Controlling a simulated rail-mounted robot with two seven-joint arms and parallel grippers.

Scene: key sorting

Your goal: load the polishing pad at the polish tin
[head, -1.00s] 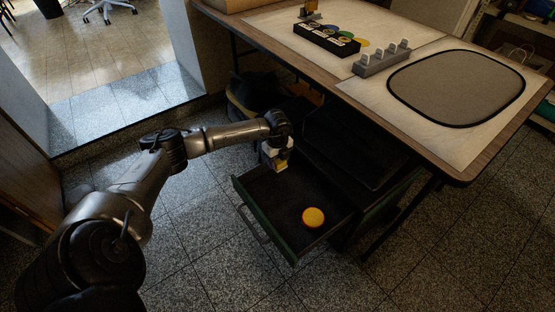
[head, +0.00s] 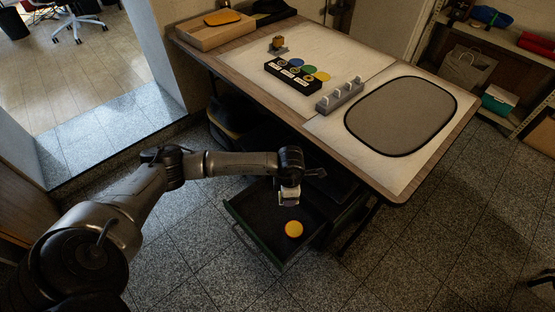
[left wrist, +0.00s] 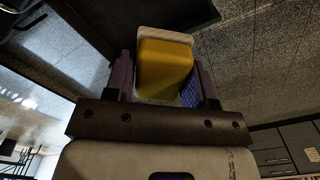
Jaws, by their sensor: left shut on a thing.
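The polish tin (head: 293,229), round and yellow-orange, lies in the open dark green drawer (head: 256,241) below the table. My left gripper (head: 288,200) is above the drawer, behind the tin in the head view and apart from it. In the left wrist view it is shut on the polishing pad (left wrist: 165,68), a yellow block with a whitish layer along one end, held between the two fingers. In the head view the pad is small and mostly hidden by the gripper. My right gripper is not in view.
The table (head: 402,196) stands over the drawer, its edge close to my left arm. On it are a grey oval-cornered mat (head: 400,115), a grey rack (head: 340,97), a black labelled tray (head: 292,76) and a wooden box (head: 215,34). The floor in front of the drawer is clear.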

